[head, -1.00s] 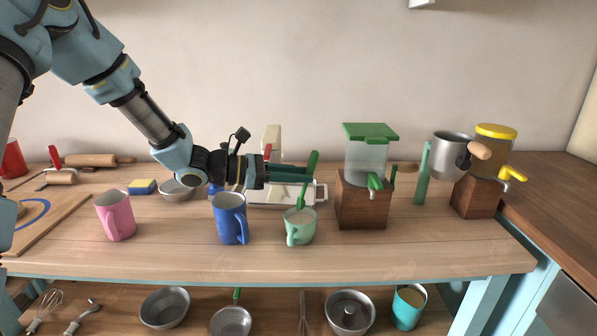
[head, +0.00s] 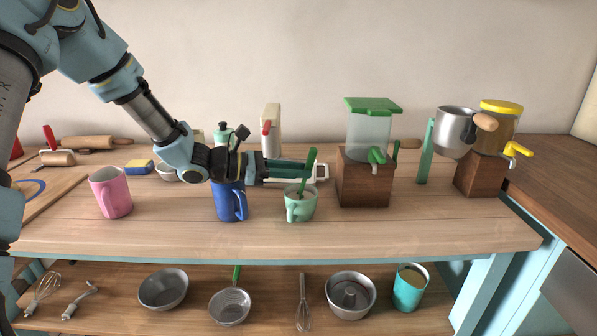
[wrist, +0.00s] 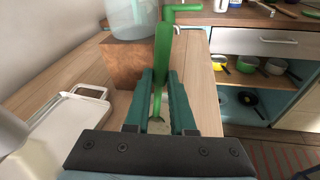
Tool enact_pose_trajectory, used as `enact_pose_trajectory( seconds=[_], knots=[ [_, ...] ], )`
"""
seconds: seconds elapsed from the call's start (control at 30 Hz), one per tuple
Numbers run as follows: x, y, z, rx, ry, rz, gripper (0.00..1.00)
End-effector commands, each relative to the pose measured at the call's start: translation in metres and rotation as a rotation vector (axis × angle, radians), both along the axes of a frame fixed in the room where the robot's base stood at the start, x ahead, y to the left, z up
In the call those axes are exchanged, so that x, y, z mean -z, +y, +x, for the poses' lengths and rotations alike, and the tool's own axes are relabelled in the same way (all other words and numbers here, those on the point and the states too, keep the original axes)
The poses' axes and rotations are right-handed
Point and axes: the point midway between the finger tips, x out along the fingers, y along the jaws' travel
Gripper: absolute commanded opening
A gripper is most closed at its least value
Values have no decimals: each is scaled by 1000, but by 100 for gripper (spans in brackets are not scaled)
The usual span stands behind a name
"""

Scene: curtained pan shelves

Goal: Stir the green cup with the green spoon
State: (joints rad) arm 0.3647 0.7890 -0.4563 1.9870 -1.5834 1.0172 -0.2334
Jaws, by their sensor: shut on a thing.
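The green cup (head: 300,205) is a pale green mug standing on the wooden table, left of the wooden-based dispenser. The green spoon (head: 310,165) stands in it, handle up and slightly tilted, with its lower end inside the cup. My gripper (head: 308,171) reaches in from the left above the cup, its teal fingers shut on the spoon's handle. In the wrist view the green spoon (wrist: 162,65) rises between the two fingers of my gripper (wrist: 161,75). The cup cannot be made out clearly there.
A blue mug (head: 230,202) stands left of the cup, under my arm, and a pink mug (head: 111,193) farther left. A green-lidded dispenser (head: 364,180) stands close on the right. The table front is clear.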

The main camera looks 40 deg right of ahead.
Motion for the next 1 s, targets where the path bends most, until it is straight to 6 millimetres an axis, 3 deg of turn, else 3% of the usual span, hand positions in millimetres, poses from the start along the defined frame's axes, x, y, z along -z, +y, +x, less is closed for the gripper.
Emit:
enact_pose_trajectory(
  seconds=[0.73,1.0],
  knots=[
    [-1,7,-5,2,0,-1,0],
    [-1,-1,-9,2,0,-1,0]
  ],
)
